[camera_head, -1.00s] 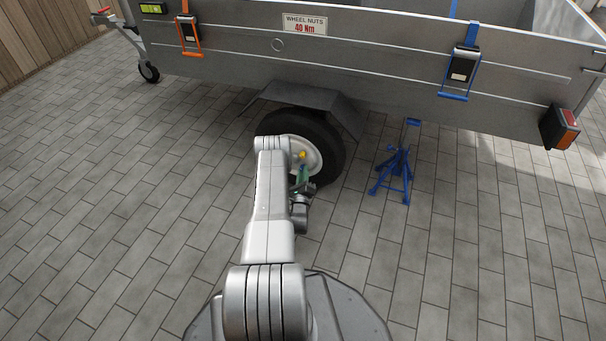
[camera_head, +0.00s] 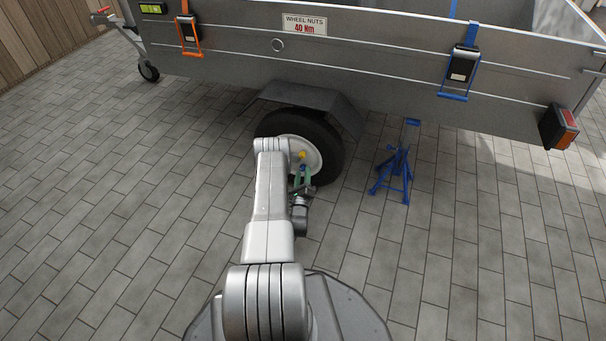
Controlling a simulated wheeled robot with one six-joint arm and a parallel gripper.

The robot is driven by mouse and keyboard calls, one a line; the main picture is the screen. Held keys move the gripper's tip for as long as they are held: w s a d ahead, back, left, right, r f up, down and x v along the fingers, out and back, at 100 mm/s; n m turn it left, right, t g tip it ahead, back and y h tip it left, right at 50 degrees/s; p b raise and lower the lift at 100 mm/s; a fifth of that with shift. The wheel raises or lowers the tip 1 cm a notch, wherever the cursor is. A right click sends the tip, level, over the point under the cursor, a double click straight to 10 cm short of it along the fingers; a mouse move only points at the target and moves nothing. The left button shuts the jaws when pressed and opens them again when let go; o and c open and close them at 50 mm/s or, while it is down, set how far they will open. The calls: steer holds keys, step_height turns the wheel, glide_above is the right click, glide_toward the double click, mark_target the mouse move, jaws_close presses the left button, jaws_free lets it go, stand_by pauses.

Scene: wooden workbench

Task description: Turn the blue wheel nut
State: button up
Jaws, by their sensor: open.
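The trailer wheel (camera_head: 331,158) has a black tyre and a pale rim, partly hidden behind my arm. A yellow part (camera_head: 302,155) shows near the middle of the rim. A small blue spot, which looks like the blue wheel nut (camera_head: 303,167), shows just below the yellow part. My gripper (camera_head: 303,173) has green fingers and is open just in front of the lower rim. Its fingertips are at the blue nut, one to each side as seen from here. I cannot tell whether they touch it.
The grey trailer side (camera_head: 380,45) with a mudguard (camera_head: 308,97) stands over the wheel. A blue axle stand (camera_head: 396,172) is on the paving right of the wheel. A jockey wheel (camera_head: 149,72) stands far left. The paving in front is clear.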

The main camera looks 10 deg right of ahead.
steer(key=v, duration=1.3)
steer(key=x, duration=1.4)
steer(key=shift+b, duration=0.35)
